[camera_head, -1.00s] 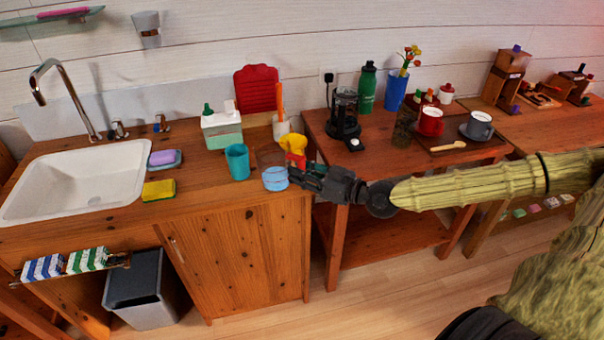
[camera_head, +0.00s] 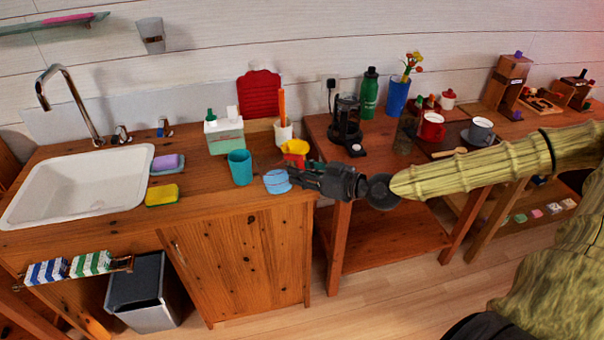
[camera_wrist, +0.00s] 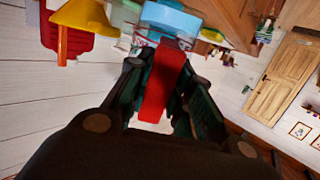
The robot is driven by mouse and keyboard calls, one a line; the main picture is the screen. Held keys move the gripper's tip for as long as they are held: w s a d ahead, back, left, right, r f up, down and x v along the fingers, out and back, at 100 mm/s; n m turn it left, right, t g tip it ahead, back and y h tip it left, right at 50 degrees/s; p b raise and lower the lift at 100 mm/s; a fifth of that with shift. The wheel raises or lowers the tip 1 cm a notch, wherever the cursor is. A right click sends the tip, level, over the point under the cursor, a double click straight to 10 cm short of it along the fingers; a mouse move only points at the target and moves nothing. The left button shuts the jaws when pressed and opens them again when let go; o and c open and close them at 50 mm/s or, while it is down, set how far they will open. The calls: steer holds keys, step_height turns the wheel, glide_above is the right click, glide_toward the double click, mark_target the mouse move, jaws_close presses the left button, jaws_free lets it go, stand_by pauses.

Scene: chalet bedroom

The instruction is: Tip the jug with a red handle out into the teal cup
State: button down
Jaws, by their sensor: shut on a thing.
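The jug with a red handle (camera_head: 277,182) is light blue and looks tilted, just right of and nearer than the teal cup. In the wrist view its red handle (camera_wrist: 164,85) runs between my fingers, with the blue body (camera_wrist: 170,22) beyond. The teal cup (camera_head: 240,168) stands upright on the wooden counter, apart from the jug. My gripper (camera_head: 304,180) reaches in from the right, shut on the red handle. I cannot tell the jug's exact height over the counter or see what it holds.
A yellow jug (camera_head: 295,147) and a white holder (camera_head: 283,132) stand close behind my gripper. A white-and-green soap box (camera_head: 224,135) is behind the cup. A yellow sponge (camera_head: 162,195) and the sink (camera_head: 80,185) lie left. The counter's front edge is close to the jug.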

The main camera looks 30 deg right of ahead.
mark_target(285, 154)
steer(key=shift+w+a+r+g+h+p, duration=0.3)
steer(key=shift+w+r+g+h+p, duration=0.25)
steer(key=shift+g, duration=0.25)
steer(key=shift+w+a+r+g+h+p, duration=0.4)
steer(key=shift+w+r+g+p, duration=0.15)
steer(key=shift+w+g+p, duration=0.45)
steer(key=shift+g+h, duration=0.35)
steer(key=shift+g, duration=0.25)
steer(key=shift+w+a+r+p, duration=0.15)
steer(key=shift+w+r+p, duration=0.05)
steer(key=shift+r+p, duration=0.55)
steer(key=shift+w+a+r+p, duration=0.2)
steer(key=shift+r+p, duration=0.35)
steer(key=shift+p, duration=0.3)
steer(key=shift+w+a+r+p, duration=0.15)
steer(key=shift+w+r+p, duration=0.05)
steer(key=shift+r+p, duration=0.55)
steer(key=shift+w+a+r+g+h+p, duration=0.3)
steer(key=shift+w+g+h+p, duration=0.4)
steer(key=shift+p, duration=0.85)
steer(key=shift+w+a+r+g+p, duration=0.2)
steer(key=shift+r+g+p, duration=0.3)
steer(key=shift+p, duration=0.55)
steer(key=shift+w+a+r+g+p, duration=0.1)
steer(key=shift+w+r+g+p, duration=0.15)
steer(key=shift+r+p, duration=0.6)
